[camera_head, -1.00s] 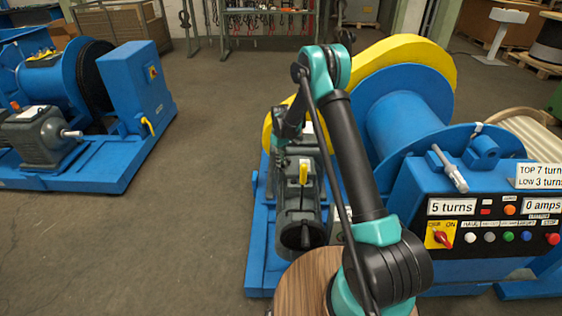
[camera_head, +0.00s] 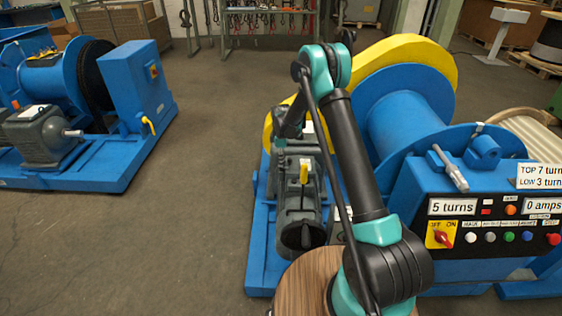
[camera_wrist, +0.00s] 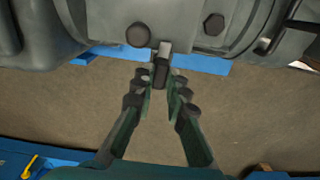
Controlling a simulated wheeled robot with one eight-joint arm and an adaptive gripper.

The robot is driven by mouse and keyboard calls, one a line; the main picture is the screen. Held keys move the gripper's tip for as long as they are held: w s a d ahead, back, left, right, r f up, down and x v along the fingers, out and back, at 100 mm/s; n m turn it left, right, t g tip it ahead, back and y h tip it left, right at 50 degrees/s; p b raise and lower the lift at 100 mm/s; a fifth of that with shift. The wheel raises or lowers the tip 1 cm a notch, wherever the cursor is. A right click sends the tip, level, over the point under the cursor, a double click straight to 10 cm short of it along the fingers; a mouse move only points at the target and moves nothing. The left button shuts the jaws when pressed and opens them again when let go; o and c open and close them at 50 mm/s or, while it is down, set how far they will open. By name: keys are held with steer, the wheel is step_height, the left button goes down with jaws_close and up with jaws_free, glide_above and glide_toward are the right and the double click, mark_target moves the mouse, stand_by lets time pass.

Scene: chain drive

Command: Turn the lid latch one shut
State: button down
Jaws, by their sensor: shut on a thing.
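In the wrist view my gripper (camera_wrist: 161,88) has its two green fingers pointing up in the picture, with the tips on either side of a small dark latch piece (camera_wrist: 160,73). The fingers are shut on this piece. It sticks out from the lower edge of a grey metal housing (camera_wrist: 180,18), with a lighter tab just above it. I take it to be the lid latch; its number cannot be read. In the head view the grey machine (camera_head: 299,203) stands behind my arm, and my gripper and the latch are hidden.
A round bolt (camera_wrist: 138,35) and a hex bolt (camera_wrist: 214,24) stand out beside the latch. Open floor (camera_head: 200,220) lies to the left, before another blue machine (camera_head: 137,92).

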steer(key=shift+n, duration=0.3)
stand_by(0.4)
steer(key=c, duration=1.5)
jaws_free()
steer(key=shift+c, duration=0.2)
steer(key=shift+r, duration=0.1)
step_height(320, 180, up, 12)
